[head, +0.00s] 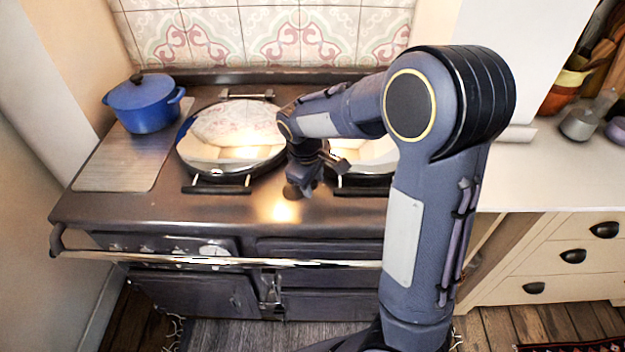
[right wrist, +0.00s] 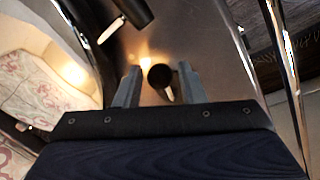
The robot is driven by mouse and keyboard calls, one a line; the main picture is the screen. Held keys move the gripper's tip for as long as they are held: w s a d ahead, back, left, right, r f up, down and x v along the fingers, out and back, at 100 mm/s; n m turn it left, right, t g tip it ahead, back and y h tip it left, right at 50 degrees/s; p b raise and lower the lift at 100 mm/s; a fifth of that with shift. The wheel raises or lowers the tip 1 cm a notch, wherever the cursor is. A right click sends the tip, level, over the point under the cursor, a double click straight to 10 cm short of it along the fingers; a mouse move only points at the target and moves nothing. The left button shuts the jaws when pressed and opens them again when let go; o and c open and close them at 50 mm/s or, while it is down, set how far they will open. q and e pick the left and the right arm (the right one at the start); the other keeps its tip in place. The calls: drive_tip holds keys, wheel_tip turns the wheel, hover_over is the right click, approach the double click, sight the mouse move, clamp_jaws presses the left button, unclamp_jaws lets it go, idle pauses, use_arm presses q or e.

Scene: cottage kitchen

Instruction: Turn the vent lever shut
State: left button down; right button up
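My right gripper (head: 305,188) points down over the front of the dark range top, between the two round lids. In the right wrist view its two fingers (right wrist: 159,82) are apart, one on each side of a small dark round knob (right wrist: 160,76). I take this knob to be the end of the vent lever; a narrow gap seems to show at each finger. In the head view a brownish round end (head: 291,190) shows beside the fingertips, and the rest of the lever is hidden. I cannot tell which way the lever is turned. My left gripper is out of view.
The left chrome lid (head: 230,135) and the partly hidden right lid (head: 370,155) have dark front handles close to my gripper. A blue pot (head: 147,105) stands at the back left. A rail (head: 215,260) runs along the range's front. Counter (head: 540,180) lies right.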

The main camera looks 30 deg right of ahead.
sight(291, 207)
drive_tip(key=c, duration=0.7)
drive_tip(key=shift+a+m, duration=0.15)
drive_tip(key=shift+m, duration=0.15)
drive_tip(key=m, duration=0.1)
drive_tip(key=a+m, duration=0.1)
drive_tip(key=shift+s+m+g+p, duration=0.3)
drive_tip(key=shift+p, duration=0.05)
drive_tip(key=a+m, duration=0.1)
drive_tip(key=m, duration=0.2)
drive_tip(key=shift+s+a+m+g+p, duration=0.15)
drive_tip(key=shift+a+m+g+p, duration=0.15)
drive_tip(key=shift+a+m+g, duration=0.1)
drive_tip(key=m, duration=0.1)
drive_tip(key=a+m, duration=0.1)
drive_tip(key=m+p, duration=0.1)
drive_tip(key=m, duration=0.1)
drive_tip(key=shift+w+a+r+g, duration=0.1)
drive_tip(key=shift+w+a+g, duration=0.1)
drive_tip(key=shift+a+g, duration=0.15)
drive_tip(key=shift+w+a+m, duration=0.15)
drive_tip(key=shift+a+m, duration=0.15)
drive_tip(key=shift+m, duration=0.4)
drive_tip(key=shift+w+a+m, duration=0.15)
drive_tip(key=shift+a+m, duration=0.1)
drive_tip(key=shift+m, duration=0.45)
drive_tip(key=shift+g, duration=0.25)
